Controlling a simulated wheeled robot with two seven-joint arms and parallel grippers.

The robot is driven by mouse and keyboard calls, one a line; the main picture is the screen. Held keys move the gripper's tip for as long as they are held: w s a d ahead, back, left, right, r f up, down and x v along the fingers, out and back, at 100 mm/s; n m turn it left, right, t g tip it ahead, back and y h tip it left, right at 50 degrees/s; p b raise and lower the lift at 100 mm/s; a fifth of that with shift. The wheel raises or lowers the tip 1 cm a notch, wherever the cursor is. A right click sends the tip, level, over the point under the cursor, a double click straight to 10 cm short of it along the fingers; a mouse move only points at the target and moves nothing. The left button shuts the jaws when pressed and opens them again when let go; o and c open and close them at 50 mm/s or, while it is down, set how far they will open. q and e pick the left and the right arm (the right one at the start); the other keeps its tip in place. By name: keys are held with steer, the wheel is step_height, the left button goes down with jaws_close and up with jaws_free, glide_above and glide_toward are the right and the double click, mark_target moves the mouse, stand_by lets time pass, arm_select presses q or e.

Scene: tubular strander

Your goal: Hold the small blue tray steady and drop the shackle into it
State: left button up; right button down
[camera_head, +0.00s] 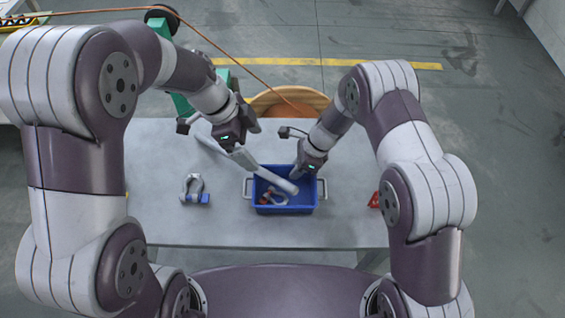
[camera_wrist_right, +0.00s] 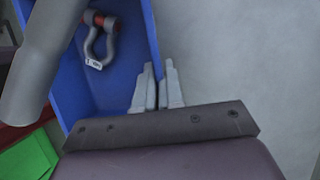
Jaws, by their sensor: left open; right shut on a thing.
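The small blue tray (camera_head: 290,210) sits on the table with a metal handle at each side. A grey shackle with a red pin (camera_head: 279,199) lies inside it; the wrist view also shows this shackle (camera_wrist_right: 101,42) on the tray floor. My right gripper (camera_head: 301,176) is at the tray's back right; in the right wrist view its fingers (camera_wrist_right: 157,90) are shut on the tray's wall (camera_wrist_right: 153,40). My left gripper (camera_head: 246,157) is open above the table, behind and left of the tray, and holds no shackle.
A long grey tube (camera_head: 268,176) slants under my left gripper, its near end over the tray; its support is unclear. Another grey shackle with a blue part (camera_head: 193,187) stands left on the table (camera_head: 160,225). A red object (camera_head: 375,200) is at right.

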stand_by(0.4)
steer(key=c, duration=1.2)
jaws_free()
steer(key=v, duration=1.2)
